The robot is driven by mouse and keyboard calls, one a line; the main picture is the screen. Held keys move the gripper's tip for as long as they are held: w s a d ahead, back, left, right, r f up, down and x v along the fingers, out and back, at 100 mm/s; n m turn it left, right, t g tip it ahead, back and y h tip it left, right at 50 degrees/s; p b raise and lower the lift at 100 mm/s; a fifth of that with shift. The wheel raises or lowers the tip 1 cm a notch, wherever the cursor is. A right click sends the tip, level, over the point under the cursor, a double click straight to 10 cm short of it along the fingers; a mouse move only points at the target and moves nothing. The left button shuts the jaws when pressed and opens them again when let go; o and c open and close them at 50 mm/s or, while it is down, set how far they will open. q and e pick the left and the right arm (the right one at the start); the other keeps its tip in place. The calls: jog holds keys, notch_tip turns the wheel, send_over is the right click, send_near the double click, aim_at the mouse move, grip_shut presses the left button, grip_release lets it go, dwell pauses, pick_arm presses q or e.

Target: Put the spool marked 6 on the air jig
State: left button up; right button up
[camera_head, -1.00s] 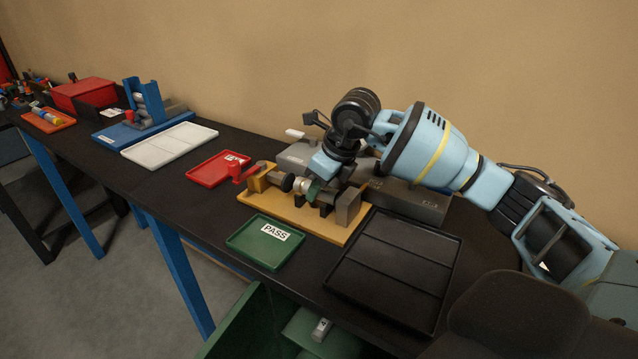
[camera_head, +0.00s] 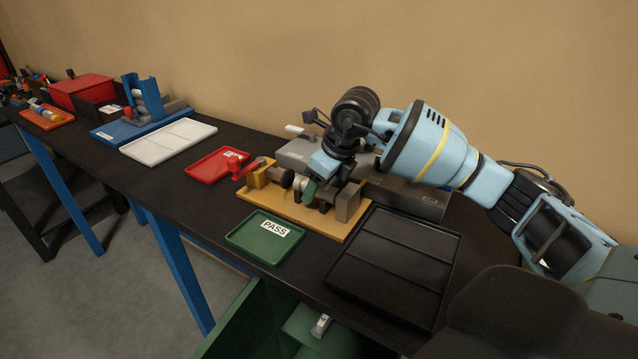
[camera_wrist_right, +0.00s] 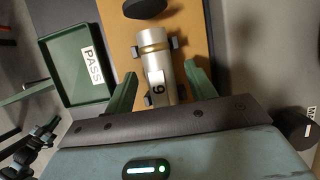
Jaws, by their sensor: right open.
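The air jig (camera_head: 345,232) is a yellow-orange base with grey and dark blocks and a red lever (camera_head: 243,170). My right gripper (camera_wrist_right: 162,88) is open, with a green finger on each side of the spool. In the head view the right gripper (camera_head: 310,188) is over the jig and hides much of the spool. My left gripper is not in view.
A green PASS tray (camera_head: 250,240) lies in front of the jig. A black divided tray (camera_head: 400,250) is to its right, a red tray (camera_head: 205,170) to its left. A grey unit (camera_head: 300,152) stands behind. A white tray (camera_head: 150,150) and a blue fixture (camera_head: 108,135) are farther left.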

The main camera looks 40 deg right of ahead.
aim_at(331, 189)
jog(key=v, duration=0.8)
jog(key=shift+f, duration=0.15)
